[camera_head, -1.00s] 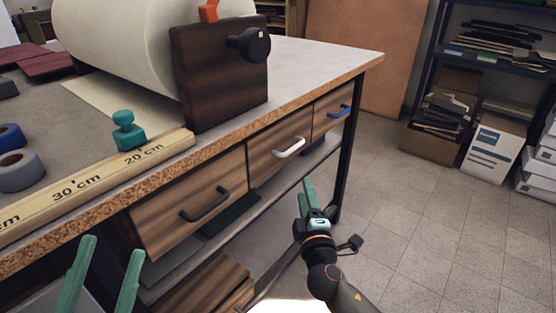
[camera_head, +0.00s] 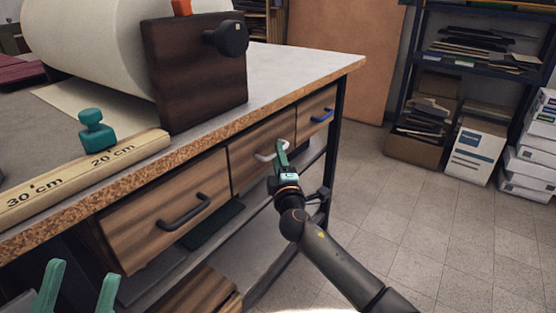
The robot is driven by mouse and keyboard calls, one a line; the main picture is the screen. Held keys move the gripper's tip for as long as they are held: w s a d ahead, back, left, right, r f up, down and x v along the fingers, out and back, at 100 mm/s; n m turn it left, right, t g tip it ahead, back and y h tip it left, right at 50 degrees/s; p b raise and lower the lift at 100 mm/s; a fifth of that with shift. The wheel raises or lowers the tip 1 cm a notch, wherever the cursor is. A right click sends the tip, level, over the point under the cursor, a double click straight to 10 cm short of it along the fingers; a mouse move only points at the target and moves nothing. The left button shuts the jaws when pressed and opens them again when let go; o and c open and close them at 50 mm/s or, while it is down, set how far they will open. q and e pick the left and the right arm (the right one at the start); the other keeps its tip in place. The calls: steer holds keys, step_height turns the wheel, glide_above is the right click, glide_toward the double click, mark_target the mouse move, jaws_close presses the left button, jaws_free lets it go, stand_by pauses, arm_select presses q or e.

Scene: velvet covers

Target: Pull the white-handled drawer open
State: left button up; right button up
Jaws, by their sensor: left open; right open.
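The white-handled drawer (camera_head: 247,163) is the middle one of three wooden drawers under the bench top, and it looks shut. Its white handle (camera_head: 265,156) is partly covered by my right gripper (camera_head: 281,152). The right gripper is open, with its green fingers up at the handle's right end. I cannot tell whether they touch it or are around it. My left gripper (camera_head: 78,288) is open and empty at the bottom left, apart from the drawers.
A black-handled drawer (camera_head: 170,212) is to the left and a blue-handled drawer (camera_head: 317,115) to the right, both shut. A bench leg (camera_head: 331,150) stands right of them. Boxes (camera_head: 475,148) and a shelf stand at the back right. The floor (camera_head: 440,240) at right is clear.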

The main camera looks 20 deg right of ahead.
steer(key=shift+w+r, duration=0.1)
steer(key=shift+w, duration=0.35)
jaws_close()
stand_by(1.2)
